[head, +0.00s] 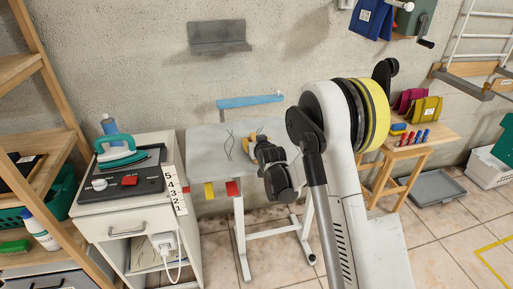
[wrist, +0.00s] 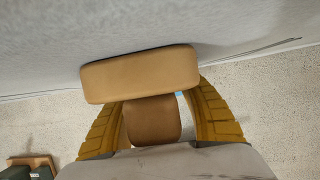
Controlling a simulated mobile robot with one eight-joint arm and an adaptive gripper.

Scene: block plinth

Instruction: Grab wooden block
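A tan wooden block (wrist: 140,73) with rounded edges lies crosswise in the wrist view, in front of my fingertips and partly hiding them. A second, darker brown block-like piece (wrist: 153,120) shows below it, between my yellow fingers; I cannot tell whether the two are joined. My gripper (wrist: 160,105) has its fingers spread on both sides of the lower piece, with a narrow gap on its right side. In the head view my gripper (head: 250,143) is low at the grey table (head: 207,140); the block there is mostly hidden by it.
A light blue bar (head: 250,101) is at the table's back edge by the wall. A white cabinet (head: 118,218) with an iron (head: 116,150) stands left of the table. A wooden bench (head: 405,150) with small items stands at the right.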

